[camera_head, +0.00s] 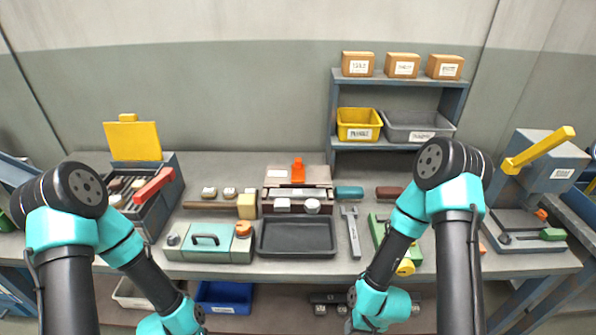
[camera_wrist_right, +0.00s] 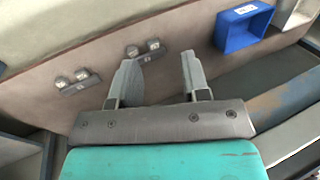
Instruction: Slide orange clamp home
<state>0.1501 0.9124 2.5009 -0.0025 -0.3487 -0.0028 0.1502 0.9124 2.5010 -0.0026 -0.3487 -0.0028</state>
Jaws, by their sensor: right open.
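An orange clamp (camera_head: 298,171) stands upright at the back of a low fixture (camera_head: 277,176) in the middle of the bench. My right gripper (camera_wrist_right: 160,77) is open and empty in the right wrist view, its two grey fingers spread apart. In the head view my right arm reaches down past the bench's front edge, far from the clamp. My left arm also hangs low at the left front, and its gripper fingers are out of the frame.
A black tray (camera_head: 297,253), a green case (camera_head: 190,256) and a wrench (camera_head: 351,232) lie in front. A toolbox (camera_head: 162,205) stands left, a lever press (camera_head: 541,165) right. A blue bin (camera_head: 224,291) is below; it shows in the wrist view (camera_wrist_right: 243,30).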

